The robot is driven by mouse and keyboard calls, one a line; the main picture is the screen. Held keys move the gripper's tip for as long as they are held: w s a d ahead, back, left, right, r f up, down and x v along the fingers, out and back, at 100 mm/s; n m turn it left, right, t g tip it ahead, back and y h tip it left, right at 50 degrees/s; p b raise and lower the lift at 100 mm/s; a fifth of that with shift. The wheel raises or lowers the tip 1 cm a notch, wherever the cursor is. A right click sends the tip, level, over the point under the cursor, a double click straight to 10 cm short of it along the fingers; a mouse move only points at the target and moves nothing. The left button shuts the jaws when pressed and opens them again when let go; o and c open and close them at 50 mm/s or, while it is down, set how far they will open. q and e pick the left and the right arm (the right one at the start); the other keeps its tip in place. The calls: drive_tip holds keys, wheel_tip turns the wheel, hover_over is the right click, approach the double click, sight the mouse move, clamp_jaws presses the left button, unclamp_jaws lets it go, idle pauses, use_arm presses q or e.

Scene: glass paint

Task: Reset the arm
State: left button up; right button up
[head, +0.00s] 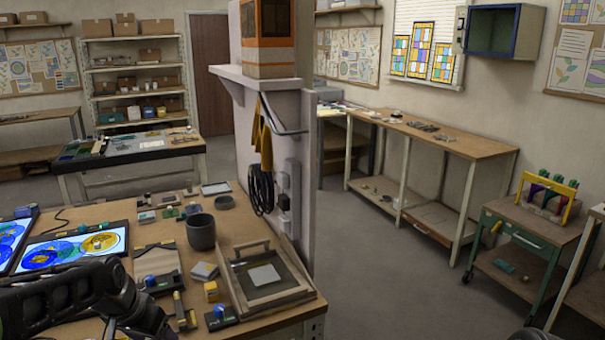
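My black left arm reaches in from the left edge across the bottom left corner, low over the near edge of the workbench (262,232). Its end, with my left gripper (150,322), bends down towards the bottom edge. The fingertips cannot be made out, so I cannot tell if it is open or holds anything. Of my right arm only a small dark piece, perhaps, shows at the bottom edge on the right. My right gripper is not in view.
On the bench near my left arm are a lit panel with coloured glass discs (100,242), a dark cup (201,232), a wooden tray (262,288), a yellow block (211,291) and small tools. A post stands behind. A green cart (520,245) is at right; open floor lies between.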

use_arm(q)
drive_tip(key=s+d+f+n+t+h, duration=0.1)
drive_tip(key=d+f, duration=0.7)
drive_tip(key=f, duration=0.2)
drive_tip(key=s+d+f+n+h, duration=0.1)
drive_tip(key=d+f+n, duration=0.1)
drive_tip(key=d+f, duration=0.75)
drive_tip(key=s+d+f+g+h, duration=0.1)
drive_tip(key=s+d+f+g, duration=0.1)
drive_tip(key=s+d+f, duration=0.2)
drive_tip(key=s+d+f+g, duration=0.2)
drive_tip(key=s+d+f, duration=0.3)
drive_tip(key=s+f, duration=0.5)
drive_tip(key=s, duration=0.8)
drive_tip(key=shift+f+h, duration=0.35)
drive_tip(key=shift+h, duration=0.05)
